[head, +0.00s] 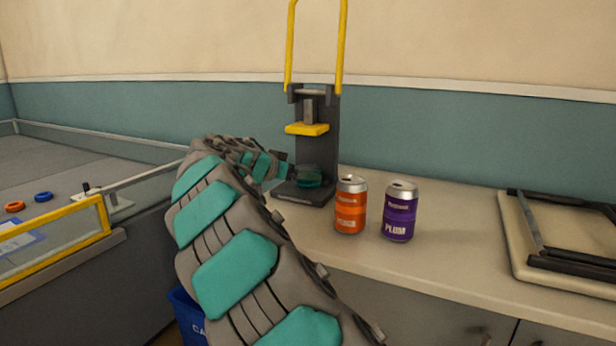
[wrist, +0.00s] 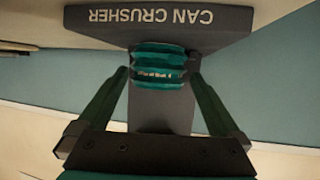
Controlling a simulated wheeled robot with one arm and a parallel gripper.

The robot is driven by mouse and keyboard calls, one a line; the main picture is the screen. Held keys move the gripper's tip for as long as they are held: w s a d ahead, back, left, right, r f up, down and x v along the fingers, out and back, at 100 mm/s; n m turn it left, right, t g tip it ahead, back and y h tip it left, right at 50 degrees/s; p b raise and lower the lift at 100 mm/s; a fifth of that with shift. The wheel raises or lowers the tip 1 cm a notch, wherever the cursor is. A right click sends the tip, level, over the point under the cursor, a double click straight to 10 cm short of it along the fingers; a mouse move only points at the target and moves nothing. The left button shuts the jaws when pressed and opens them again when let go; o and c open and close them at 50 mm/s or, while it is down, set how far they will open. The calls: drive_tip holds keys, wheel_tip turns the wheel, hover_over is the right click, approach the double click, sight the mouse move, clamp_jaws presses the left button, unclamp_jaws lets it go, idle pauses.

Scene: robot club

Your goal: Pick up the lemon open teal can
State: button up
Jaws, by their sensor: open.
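The teal can (head: 309,179) stands on the base of the can crusher (head: 325,140), below the yellow-edged press plate. It looks short and squat, with folded, bulging sides, as if crushed. In the wrist view the teal can (wrist: 158,64) shows upside down, with small pale print too blurred to read; I cannot make out a lemon label. My gripper (wrist: 159,80) is open, its two green fingers on either side of the can's lower picture edge. Contact cannot be told. In the head view my gripper (head: 290,174) reaches the crusher from the left, partly hidden by my arm.
An orange can (head: 350,207) and a purple plum can (head: 399,213) stand upright on the counter (head: 450,255), right of the crusher. A dark frame on a pale board (head: 565,240) lies farther right. A blue bin (head: 187,310) is below, left. The crusher's yellow handle (head: 341,45) is raised.

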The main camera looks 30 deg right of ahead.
drive_tip(key=x, duration=0.3)
drive_tip(key=shift+d+f, duration=0.15)
drive_tip(key=shift+s, duration=0.1)
drive_tip(key=c, duration=1.3)
